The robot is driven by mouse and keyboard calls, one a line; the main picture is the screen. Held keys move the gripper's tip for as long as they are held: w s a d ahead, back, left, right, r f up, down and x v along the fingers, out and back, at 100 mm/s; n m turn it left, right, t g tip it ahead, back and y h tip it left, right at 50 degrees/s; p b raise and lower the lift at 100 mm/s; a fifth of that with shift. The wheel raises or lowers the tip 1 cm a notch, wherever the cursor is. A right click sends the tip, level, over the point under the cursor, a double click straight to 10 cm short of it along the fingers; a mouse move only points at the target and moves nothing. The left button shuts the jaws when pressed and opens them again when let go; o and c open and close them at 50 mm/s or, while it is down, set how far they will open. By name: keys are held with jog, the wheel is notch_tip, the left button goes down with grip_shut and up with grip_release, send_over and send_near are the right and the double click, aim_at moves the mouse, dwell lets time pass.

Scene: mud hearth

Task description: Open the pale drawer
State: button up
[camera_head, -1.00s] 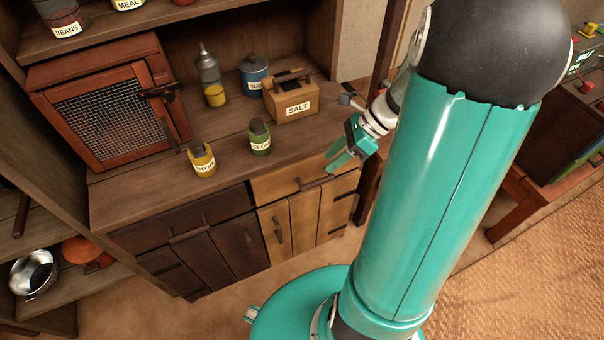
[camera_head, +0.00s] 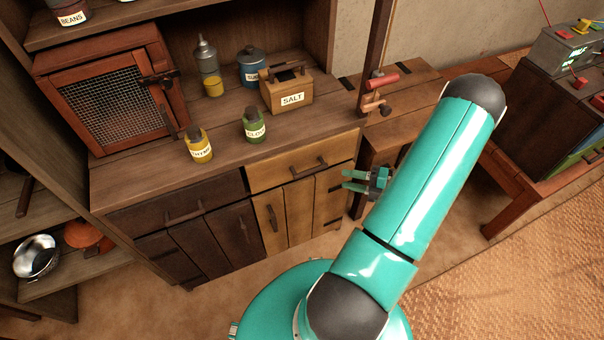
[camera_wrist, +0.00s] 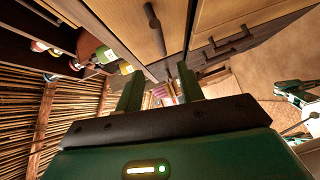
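The pale drawer (camera_head: 285,174) is the light wood front at the top right of the cabinet, with a dark bar handle (camera_head: 309,165). It looks closed, level with the fronts around it. My gripper (camera_head: 346,180) is at the cabinet's right end, right of and below the drawer handle, fingers pointing left. Its two fingers are apart with nothing held. In the wrist view my open gripper (camera_wrist: 160,90) faces pale wood fronts seen turned on their side. A dark handle (camera_wrist: 155,28) there, likely the drawer's, lies beyond the fingertips, apart from them.
Pale doors (camera_head: 287,220) are below the drawer; a dark drawer (camera_head: 182,207) is left. On the counter stand a salt box (camera_head: 286,93), a clove jar (camera_head: 253,127), a thyme jar (camera_head: 199,147) and a blue pot (camera_head: 252,66). A wooden bench (camera_head: 420,85) is right; floor is clear in front.

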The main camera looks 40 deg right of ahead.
aim_at(310, 170)
jog(key=x, duration=1.3)
jog(key=shift+w+f, duration=0.1)
jog(key=shift+w, duration=0.15)
grip_shut()
